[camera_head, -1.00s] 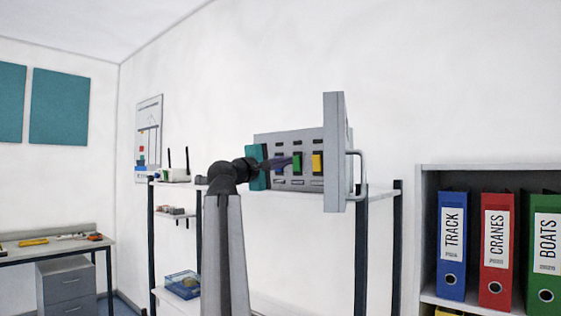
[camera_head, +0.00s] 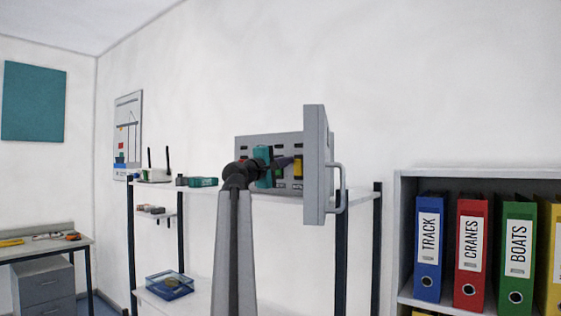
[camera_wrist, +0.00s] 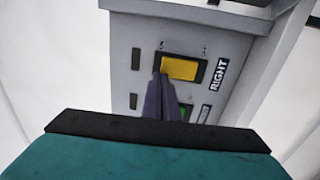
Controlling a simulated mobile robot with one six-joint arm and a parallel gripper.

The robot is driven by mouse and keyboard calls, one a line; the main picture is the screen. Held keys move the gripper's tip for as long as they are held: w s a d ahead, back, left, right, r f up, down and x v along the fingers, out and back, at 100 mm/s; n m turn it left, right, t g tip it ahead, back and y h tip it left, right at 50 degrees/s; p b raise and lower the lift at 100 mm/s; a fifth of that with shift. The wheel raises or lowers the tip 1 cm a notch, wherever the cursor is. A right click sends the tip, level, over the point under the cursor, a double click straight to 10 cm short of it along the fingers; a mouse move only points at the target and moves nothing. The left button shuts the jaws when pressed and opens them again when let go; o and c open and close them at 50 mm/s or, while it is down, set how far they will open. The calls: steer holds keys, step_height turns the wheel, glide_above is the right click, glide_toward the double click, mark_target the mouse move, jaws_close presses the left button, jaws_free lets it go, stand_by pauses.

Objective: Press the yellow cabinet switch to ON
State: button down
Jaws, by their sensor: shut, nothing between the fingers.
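The grey cabinet (camera_head: 252,146) stands on the shelf unit with its door swung open towards me. The yellow switch (camera_head: 298,169) is on its front panel, beside the open door. In the wrist view the yellow switch (camera_wrist: 180,68) sits in a dark frame, near a label reading RIGHT. My gripper (camera_head: 290,161) is shut and empty, its fingers pointing at the panel. In the wrist view its fingertips (camera_wrist: 160,76) are at the lower left edge of the yellow switch; I cannot tell whether they touch it. A green switch (camera_wrist: 205,113) is partly hidden behind the fingers.
The open cabinet door (camera_head: 315,165) with its handle (camera_head: 342,188) stands close on the right of my gripper. A white router (camera_head: 153,174) is on the shelf to the left. A bookcase (camera_head: 400,215) with coloured binders is at the right.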

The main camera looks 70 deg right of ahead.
steer(key=shift+r, duration=0.1)
stand_by(0.3)
steer(key=shift+s+d+r+y+p, duration=0.15)
steer(key=shift+d+y+p, duration=0.25)
steer(key=shift+p, duration=0.35)
steer(key=shift+a, duration=0.1)
steer(key=w+a+r+b, duration=0.2)
steer(key=w+a, duration=0.1)
steer(key=a, duration=1)
steer(key=shift+w+b, duration=0.25)
steer(key=shift+b, duration=0.1)
steer(key=shift+a, duration=0.1)
